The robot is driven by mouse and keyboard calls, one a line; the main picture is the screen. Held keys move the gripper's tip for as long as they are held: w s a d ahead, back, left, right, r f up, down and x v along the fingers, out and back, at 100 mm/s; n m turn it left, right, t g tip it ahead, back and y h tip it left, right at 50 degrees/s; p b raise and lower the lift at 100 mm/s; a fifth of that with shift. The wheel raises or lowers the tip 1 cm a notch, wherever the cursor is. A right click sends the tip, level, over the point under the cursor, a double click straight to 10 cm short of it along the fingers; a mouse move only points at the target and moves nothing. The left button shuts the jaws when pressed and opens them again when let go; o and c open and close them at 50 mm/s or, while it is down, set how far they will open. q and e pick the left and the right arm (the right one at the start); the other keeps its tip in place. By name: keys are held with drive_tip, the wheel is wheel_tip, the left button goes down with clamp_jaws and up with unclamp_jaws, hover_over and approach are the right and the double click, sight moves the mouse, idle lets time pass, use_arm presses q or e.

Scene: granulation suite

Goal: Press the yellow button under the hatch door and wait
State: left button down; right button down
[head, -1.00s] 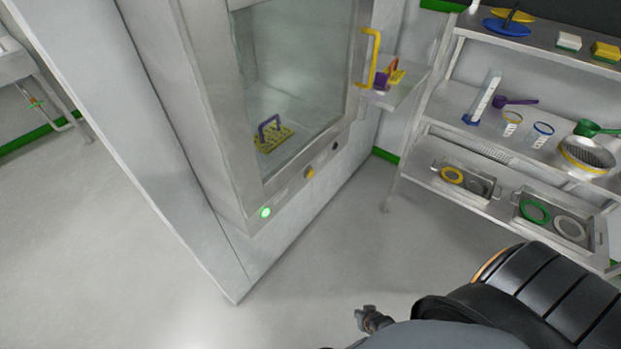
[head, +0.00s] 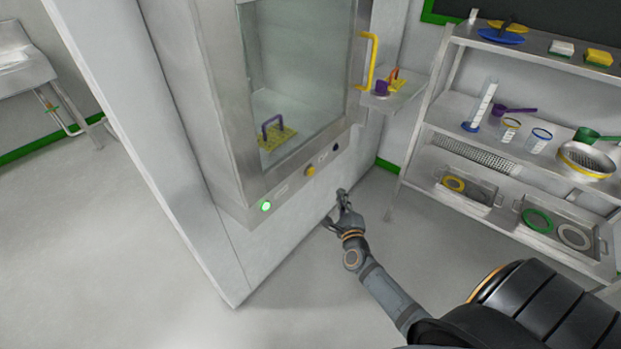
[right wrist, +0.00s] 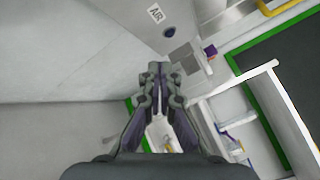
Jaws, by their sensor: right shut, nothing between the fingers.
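The hatch door (head: 318,80) is a glass pane in a steel frame, and it looks shut. Below it, on the sill panel, sits the round yellow button (head: 310,171). A lit green light (head: 265,206) is to its left and a dark blue button (head: 336,147) to its right. My right gripper (head: 340,208) is shut and empty, below and right of the yellow button and apart from it. In the right wrist view my gripper (right wrist: 164,72) points toward the panel; the dark button (right wrist: 169,31) shows there, but the yellow button does not. My left gripper is out of view.
A yellow door handle (head: 370,62) stands out at the door's right edge. A small side shelf (head: 400,95) holds purple and yellow items. A steel rack (head: 455,100) with labware stands on the right. A purple-handled yellow item (head: 277,135) is behind the glass. The floor in front is clear.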

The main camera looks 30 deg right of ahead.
sight(311, 172)
wheel_tip(311, 172, up, 2)
drive_tip(key=shift+d+m+h, duration=0.15)
drive_tip(key=shift+m+h, duration=0.15)
drive_tip(key=shift+m, duration=0.5)
drive_tip(key=shift+w, duration=0.1)
drive_tip(key=w+a+b, duration=0.2)
drive_tip(key=w+a, duration=0.1)
drive_tip(key=w, duration=0.5)
drive_tip(key=shift+a, duration=0.2)
drive_tip(key=shift+w, duration=0.15)
idle(0.7)
drive_tip(key=shift+w+a, duration=0.2)
drive_tip(key=shift+w, duration=0.1)
